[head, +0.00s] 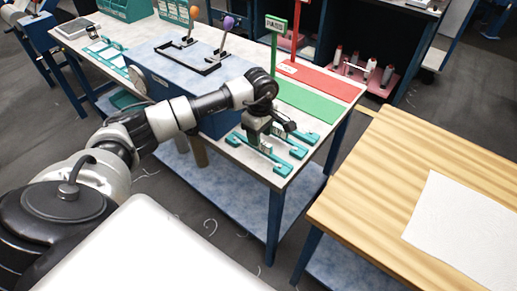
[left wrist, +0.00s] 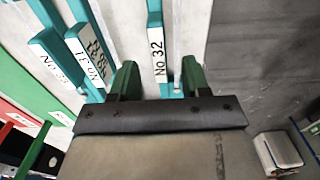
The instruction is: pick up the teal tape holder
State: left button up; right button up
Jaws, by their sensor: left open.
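Several teal tape holders lie side by side at the table corner in the head view. One labelled "No 32" (left wrist: 156,48) lies between the two green fingers of my left gripper (left wrist: 160,78) in the left wrist view. The fingers are apart, one on each side of it, with visible gaps. In the head view my left gripper (head: 259,140) is above the holder nearest the table's front edge (head: 281,168) and hides part of it. Other labelled teal holders (left wrist: 88,55) lie left of the fingers in the left wrist view. My right gripper is not in view.
A green mat (head: 308,102) and a red mat (head: 325,82) lie behind the holders. A green sign (head: 276,25) stands beyond. A black frame with two knobbed levers (head: 188,68) is further left. A wooden table (head: 390,170) with a white sheet (head: 465,225) is at the right.

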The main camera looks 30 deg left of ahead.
pick_arm(q)
jog(key=shift+d+f+p, duration=0.2)
jog(key=shift+f+p, duration=0.25)
jog(key=shift+f, duration=1.4)
grip_shut()
jog(key=shift+r, duration=0.1)
notch_tip(320, 180, up, 9)
jog(key=b, duration=0.2)
jog(key=shift+b, duration=0.35)
jog(key=shift+r, duration=0.5)
jog(key=c, duration=0.7)
grip_release()
grip_shut()
